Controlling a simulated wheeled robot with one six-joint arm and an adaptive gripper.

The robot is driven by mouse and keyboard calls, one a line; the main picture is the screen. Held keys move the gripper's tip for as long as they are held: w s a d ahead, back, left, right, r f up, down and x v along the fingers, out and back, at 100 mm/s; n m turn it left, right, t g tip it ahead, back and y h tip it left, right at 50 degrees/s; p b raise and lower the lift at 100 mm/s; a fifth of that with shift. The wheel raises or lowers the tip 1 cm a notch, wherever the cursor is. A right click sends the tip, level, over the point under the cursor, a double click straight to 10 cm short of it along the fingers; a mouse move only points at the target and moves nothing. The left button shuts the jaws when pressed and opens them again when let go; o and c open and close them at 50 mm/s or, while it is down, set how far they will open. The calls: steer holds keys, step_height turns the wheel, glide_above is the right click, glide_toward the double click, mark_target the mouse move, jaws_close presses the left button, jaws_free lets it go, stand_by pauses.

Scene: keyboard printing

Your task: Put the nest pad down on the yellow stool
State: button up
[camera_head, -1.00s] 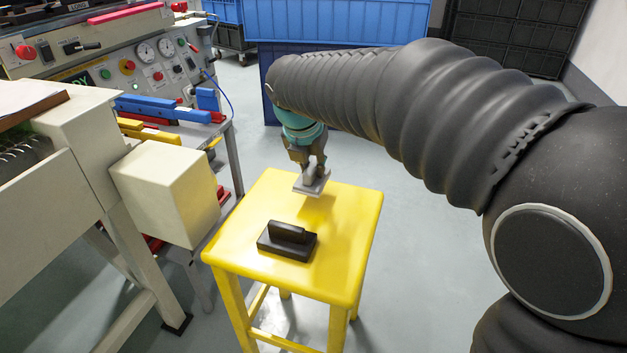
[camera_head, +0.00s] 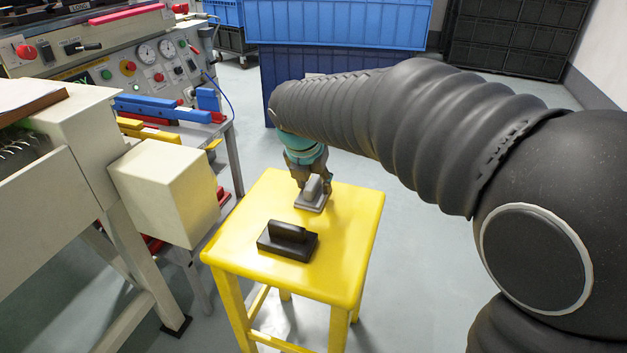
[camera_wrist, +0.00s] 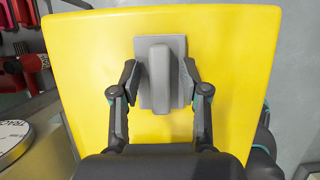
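The grey nest pad (camera_head: 311,204), a flat plate with a raised handle, rests on the far part of the yellow stool (camera_head: 340,245). In the wrist view the nest pad (camera_wrist: 160,75) lies near the stool's upper edge. My gripper (camera_head: 312,186) is right above it, pointing down. In the wrist view the fingers of my gripper (camera_wrist: 160,70) stand on both sides of the handle, with a gap on each side, so it is open. The finger tips partly cover the plate's sides.
A black block with a handle (camera_head: 287,241) sits on the stool nearer the camera. A cream machine box (camera_head: 165,190) stands close to the stool's left side. Blue crates (camera_head: 335,25) are behind. The stool's right and front parts are clear.

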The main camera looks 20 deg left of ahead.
steer(key=shift+r, duration=0.1)
steer(key=shift+s+r, duration=0.1)
steer(key=shift+r, duration=0.25)
steer(key=p+v, duration=0.2)
steer(key=v, duration=0.9)
steer(key=shift+r, duration=0.25)
steer(key=s+d+m, duration=0.3)
steer(key=d+m, duration=0.5)
steer(key=d, duration=0.2)
steer(key=s+d+m, duration=0.2)
steer(key=d+m, duration=0.5)
steer(key=d, duration=0.2)
steer(key=s+d+f+m, duration=0.4)
steer(key=s+d+m, duration=0.2)
steer(key=m, duration=0.4)
steer(key=s+d+f+m+t, duration=0.1)
steer(key=s+d+f+m, duration=0.3)
steer(key=m, duration=0.6)
steer(key=s+d, duration=0.2)
steer(key=s, duration=0.1)
steer(key=shift+d, duration=0.35)
